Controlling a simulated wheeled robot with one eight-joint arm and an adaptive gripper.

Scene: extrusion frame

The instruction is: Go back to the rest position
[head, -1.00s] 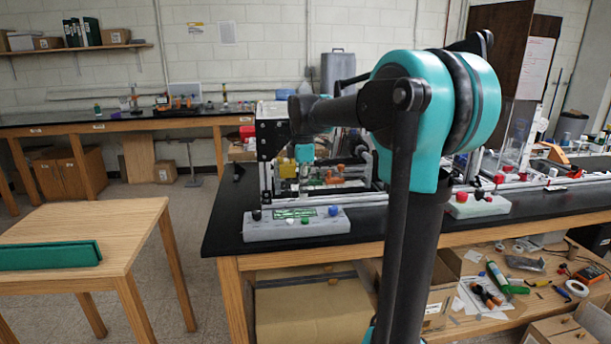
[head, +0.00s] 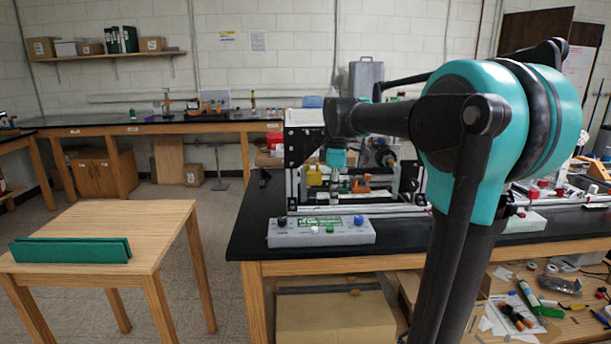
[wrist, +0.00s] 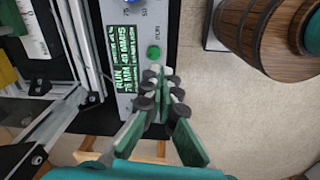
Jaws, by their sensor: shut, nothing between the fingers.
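My gripper (wrist: 162,72) shows in the wrist view with its two fingers together and nothing between them. In that view its tips overlap the grey control box (wrist: 128,52), close to its green button (wrist: 153,52); I cannot tell whether they touch. In the head view my gripper (head: 336,178) is a small shape hanging below its teal wrist part, in front of the extrusion frame (head: 290,165). My arm's large teal joint fills the right of the head view and hides part of the bench.
The control box stands at the front of the black-topped bench (head: 245,238). A wooden table (head: 150,225) with a green folded piece (head: 70,250) stands left, with floor between. In the wrist view a wooden barrel-like object (wrist: 258,30) is at upper right.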

